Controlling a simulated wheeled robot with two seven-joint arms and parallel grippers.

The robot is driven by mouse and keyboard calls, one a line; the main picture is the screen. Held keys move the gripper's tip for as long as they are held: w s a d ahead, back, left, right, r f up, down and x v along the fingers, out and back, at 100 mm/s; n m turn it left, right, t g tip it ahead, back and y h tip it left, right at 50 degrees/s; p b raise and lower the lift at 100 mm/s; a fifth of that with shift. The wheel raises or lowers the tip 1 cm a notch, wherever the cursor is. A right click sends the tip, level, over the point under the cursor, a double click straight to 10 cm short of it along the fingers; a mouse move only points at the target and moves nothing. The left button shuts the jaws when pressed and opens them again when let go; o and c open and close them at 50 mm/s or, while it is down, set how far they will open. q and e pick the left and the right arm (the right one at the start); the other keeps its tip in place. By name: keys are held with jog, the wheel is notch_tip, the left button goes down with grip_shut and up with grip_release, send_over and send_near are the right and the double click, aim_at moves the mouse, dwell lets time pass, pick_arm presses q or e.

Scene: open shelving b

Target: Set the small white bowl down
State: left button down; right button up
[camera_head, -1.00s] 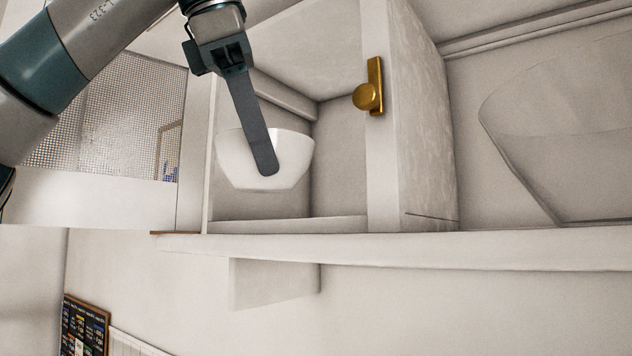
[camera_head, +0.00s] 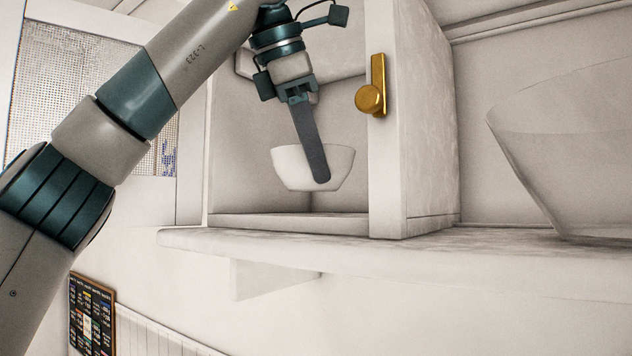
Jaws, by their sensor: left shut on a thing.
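The small white bowl (camera_head: 290,168) is upright in the head view, inside the opening of the white cabinet, above its floor (camera_head: 290,224). My left gripper (camera_head: 322,178) reaches down from above and is shut on the bowl. One dark finger lies across the bowl's near side; the other finger is hidden. The bowl appears held a little above the cabinet floor, though I cannot tell the exact gap. My right gripper is not in view.
A brass knob (camera_head: 371,98) sits on the cabinet's right front post (camera_head: 384,190). A large white bowl (camera_head: 575,150) stands on the shelf (camera_head: 440,262) at the right. A mesh-panelled door (camera_head: 60,90) is at the left. The shelf front between them is clear.

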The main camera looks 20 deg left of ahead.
pick_arm(q)
jog(key=shift+w+f+p, duration=0.1)
jog(key=shift+f+p, duration=0.35)
jog(key=shift+f, duration=1.25)
jog(key=shift+d+f, duration=0.1)
jog(key=shift+f, duration=0.05)
jog(key=c, duration=1.9)
grip_release()
jog(key=shift+b+v, duration=0.4)
jog(key=shift+v, duration=5.8)
jog(key=shift+f, duration=0.15)
